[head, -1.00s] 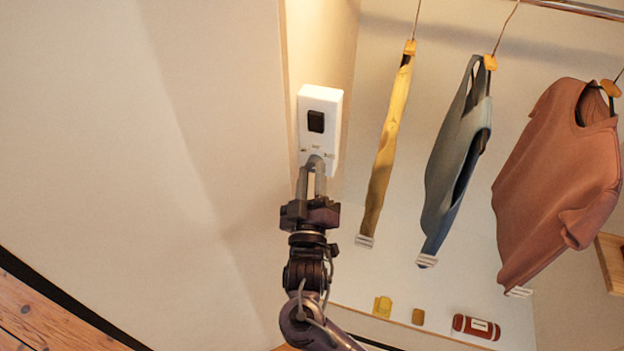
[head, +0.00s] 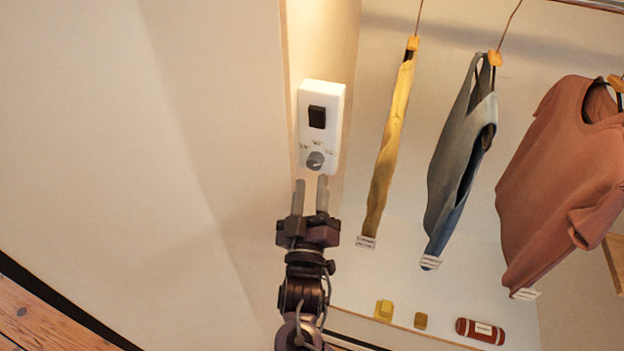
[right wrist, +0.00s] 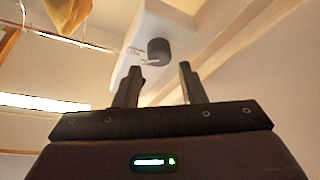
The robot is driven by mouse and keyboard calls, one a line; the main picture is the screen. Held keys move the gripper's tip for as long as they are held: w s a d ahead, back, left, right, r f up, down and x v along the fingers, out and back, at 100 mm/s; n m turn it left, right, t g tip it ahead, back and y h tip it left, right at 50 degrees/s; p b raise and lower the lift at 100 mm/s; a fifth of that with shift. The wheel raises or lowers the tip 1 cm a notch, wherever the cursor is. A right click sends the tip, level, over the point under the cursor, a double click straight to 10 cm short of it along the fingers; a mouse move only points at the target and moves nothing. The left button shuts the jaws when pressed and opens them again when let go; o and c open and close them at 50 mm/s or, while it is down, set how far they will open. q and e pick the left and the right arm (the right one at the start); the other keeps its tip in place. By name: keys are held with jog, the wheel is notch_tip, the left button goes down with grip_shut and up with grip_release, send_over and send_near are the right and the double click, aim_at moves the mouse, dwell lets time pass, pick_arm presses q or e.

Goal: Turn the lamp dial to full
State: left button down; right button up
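The lamp dial (head: 315,160) is a small grey knob low on a white control box (head: 334,112), which is fixed to the narrow wall edge. A black switch (head: 317,117) sits above the dial on the same box. My right gripper (head: 310,183) is just below the dial, with its two fingers apart and nothing between them. In the right wrist view the dial (right wrist: 159,51) is dark and lies beyond the open fingertips (right wrist: 160,68), clear of them. Small marks surround the dial but are too small to read. My left gripper is not in view.
A yellow garment (head: 388,150), a blue-grey one (head: 460,165) and a rust shirt (head: 562,185) hang to the right of the box. Small yellow items and a red-brown roll (head: 480,331) lie below them. Plain wall (head: 130,150) fills the left side.

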jog(key=b+v, duration=0.1)
jog(key=v, duration=0.3)
jog(key=shift+s, duration=0.25)
